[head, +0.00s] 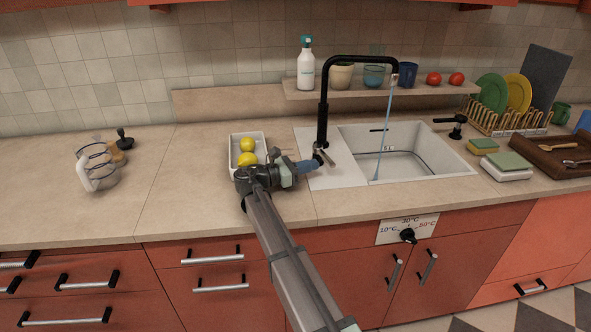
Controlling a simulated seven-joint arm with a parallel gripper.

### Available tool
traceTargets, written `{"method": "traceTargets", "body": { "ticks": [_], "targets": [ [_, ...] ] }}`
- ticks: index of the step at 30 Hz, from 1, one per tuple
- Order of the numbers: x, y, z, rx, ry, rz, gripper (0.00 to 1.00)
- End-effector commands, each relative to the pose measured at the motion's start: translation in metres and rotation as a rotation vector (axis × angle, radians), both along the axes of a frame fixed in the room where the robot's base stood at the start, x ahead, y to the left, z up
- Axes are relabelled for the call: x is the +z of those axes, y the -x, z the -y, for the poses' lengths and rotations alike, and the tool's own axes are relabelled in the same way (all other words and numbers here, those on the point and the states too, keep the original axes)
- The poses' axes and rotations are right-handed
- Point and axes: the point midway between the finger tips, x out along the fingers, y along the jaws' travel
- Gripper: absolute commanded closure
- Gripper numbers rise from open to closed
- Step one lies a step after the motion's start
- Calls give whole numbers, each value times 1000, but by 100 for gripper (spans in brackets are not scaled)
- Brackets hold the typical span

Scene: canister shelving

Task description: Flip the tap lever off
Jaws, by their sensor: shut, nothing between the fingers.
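The black tap (323,110) stands at the left of the sink, its spout arching over the basin. A thin stream of water (387,120) falls from the spout into the sink.
A white tray (233,150) with yellow lemons stands behind my gripper. The sink (440,140) lies to the right. A shelf (430,90) behind carries a spray bottle (306,70), pots and tomatoes. A dish rack (510,122) stands far right. The left counter is mostly clear.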

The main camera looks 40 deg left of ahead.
Motion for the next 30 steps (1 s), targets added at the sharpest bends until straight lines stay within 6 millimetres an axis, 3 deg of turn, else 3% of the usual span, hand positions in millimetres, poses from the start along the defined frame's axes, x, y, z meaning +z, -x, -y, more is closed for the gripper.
{"method": "traceTargets", "body": {
  "ticks": [9,30],
  "targets": [
    [0,-22,13,0,0,0,100],
    [0,-25,22,66,0,0,100]
  ]
}}
